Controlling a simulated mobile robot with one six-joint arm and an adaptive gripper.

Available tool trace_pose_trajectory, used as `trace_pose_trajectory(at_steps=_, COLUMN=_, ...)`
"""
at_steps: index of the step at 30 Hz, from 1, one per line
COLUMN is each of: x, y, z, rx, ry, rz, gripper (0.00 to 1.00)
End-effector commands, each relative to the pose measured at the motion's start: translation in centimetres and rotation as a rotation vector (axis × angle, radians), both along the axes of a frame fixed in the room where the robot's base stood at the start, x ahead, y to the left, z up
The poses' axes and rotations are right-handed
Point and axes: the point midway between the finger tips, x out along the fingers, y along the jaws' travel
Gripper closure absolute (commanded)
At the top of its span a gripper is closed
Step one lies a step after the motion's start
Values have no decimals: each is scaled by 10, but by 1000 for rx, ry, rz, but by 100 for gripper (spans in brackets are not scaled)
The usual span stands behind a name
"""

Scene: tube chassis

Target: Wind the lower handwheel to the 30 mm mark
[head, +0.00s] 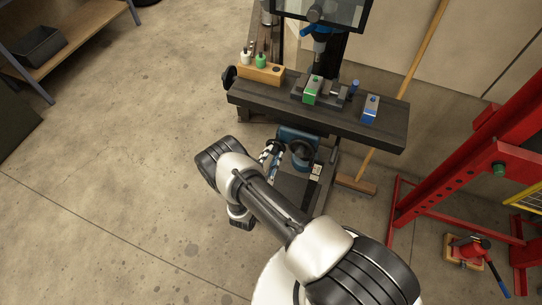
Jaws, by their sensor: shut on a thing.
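The lower handwheel (302,152) is a dark round wheel on the blue knee under the machine's dark table (250,98). My gripper (274,150) is at the left side of this wheel, below the table's front edge. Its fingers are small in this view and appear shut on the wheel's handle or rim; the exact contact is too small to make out. The 30 mm mark cannot be read here. A small white label (316,171) shows below and right of the wheel.
A second black handwheel (229,77) sits at the table's left end.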

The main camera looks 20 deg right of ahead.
Motion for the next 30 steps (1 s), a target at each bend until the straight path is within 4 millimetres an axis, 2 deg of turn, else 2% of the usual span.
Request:
trace_pose_trajectory(at_steps=1, x=-6, y=-6, z=-6, rx=-1, ry=19, rz=-13, gripper=97)
trace_pose_trajectory(at_steps=15, x=-6, y=-7, z=-6, rx=-1, ry=20, rz=-15, gripper=97)
trace_pose_trajectory(at_steps=16, x=-6, y=-7, z=-6, rx=-1, ry=20, rz=-15, gripper=72)
trace_pose_trajectory(at_steps=24, x=-4, y=-5, z=-5, rx=0, ry=15, rz=-10, gripper=54)
trace_pose_trajectory(at_steps=30, x=-3, y=-3, z=-3, rx=0, ry=10, rz=-8, gripper=53)
